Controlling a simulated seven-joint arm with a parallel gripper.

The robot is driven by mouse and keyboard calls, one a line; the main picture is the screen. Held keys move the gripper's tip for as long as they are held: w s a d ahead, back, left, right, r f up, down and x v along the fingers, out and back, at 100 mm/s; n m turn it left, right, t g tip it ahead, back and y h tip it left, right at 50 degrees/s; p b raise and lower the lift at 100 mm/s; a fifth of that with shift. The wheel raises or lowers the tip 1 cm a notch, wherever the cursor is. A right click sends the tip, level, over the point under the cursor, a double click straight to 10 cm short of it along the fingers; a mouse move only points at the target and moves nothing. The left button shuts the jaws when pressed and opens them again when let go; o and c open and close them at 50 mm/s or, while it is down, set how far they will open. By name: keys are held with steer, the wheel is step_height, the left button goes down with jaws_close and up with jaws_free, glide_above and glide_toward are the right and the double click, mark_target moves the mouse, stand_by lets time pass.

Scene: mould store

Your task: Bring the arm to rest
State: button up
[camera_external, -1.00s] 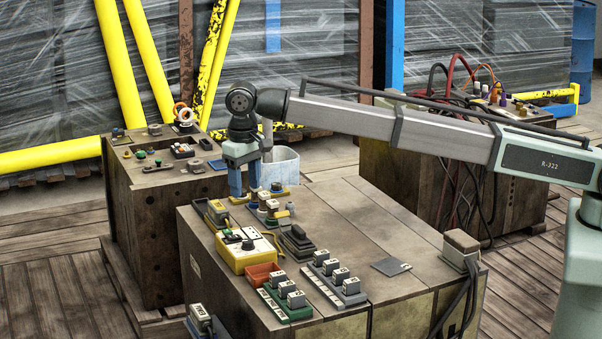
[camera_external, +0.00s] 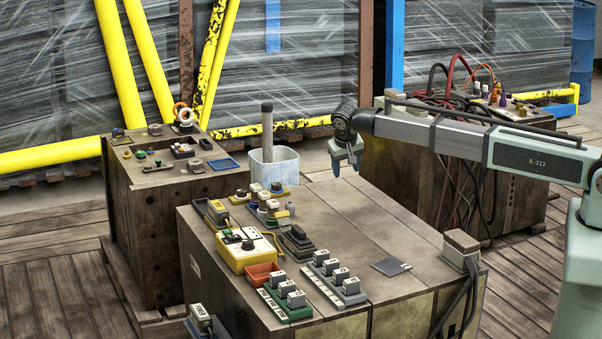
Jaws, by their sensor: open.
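My gripper (camera_external: 346,168) hangs in the air above the back right part of the wooden crate table (camera_external: 350,225). Its fingers point down, apart and empty. It touches nothing that I can see. My arm reaches in from the right, its forearm nearly level. To the left of my gripper stands a pale bucket (camera_external: 274,170) with a dark grey rod (camera_external: 267,130) upright in it.
On the table's left half are a yellow control box (camera_external: 246,250), an orange tray (camera_external: 262,273) and racks of white-topped blocks (camera_external: 339,285). A flat grey plate (camera_external: 391,266) lies on the right. A second crate (camera_external: 150,220) with small parts stands left. Cables (camera_external: 455,190) hang from a crate behind my arm.

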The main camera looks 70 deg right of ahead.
steer(key=s+d+f+m+h, duration=0.15)
steer(key=s+d+f, duration=0.25)
steer(key=s+d, duration=0.85)
steer(key=s+f+n+g, duration=0.1)
steer(key=s+f+n, duration=0.1)
steer(key=s+f, duration=0.3)
steer(key=s+f+n, duration=0.1)
steer(key=s+f, duration=0.1)
steer(key=f, duration=0.5)
steer(key=s+a+f+n+g+y, duration=0.35)
steer(key=s+a+f+n, duration=0.25)
steer(key=s+a+f, duration=1.3)
steer(key=s+a+f+n+g+y, duration=0.1)
steer(key=s+a, duration=0.8)
steer(key=s, duration=0.1)
steer(key=s+a+f+n+g+y, duration=0.1)
steer(key=s+a+f+g, duration=0.1)
steer(key=s+a, duration=0.7)
steer(key=shift+s+f+y, duration=0.3)
steer(key=shift+s+y, duration=0.1)
steer(key=shift+s, duration=0.35)
steer(key=shift+a+n+g, duration=0.1)
steer(key=shift+n+g, duration=0.15)
steer(key=shift+c, duration=0.3)
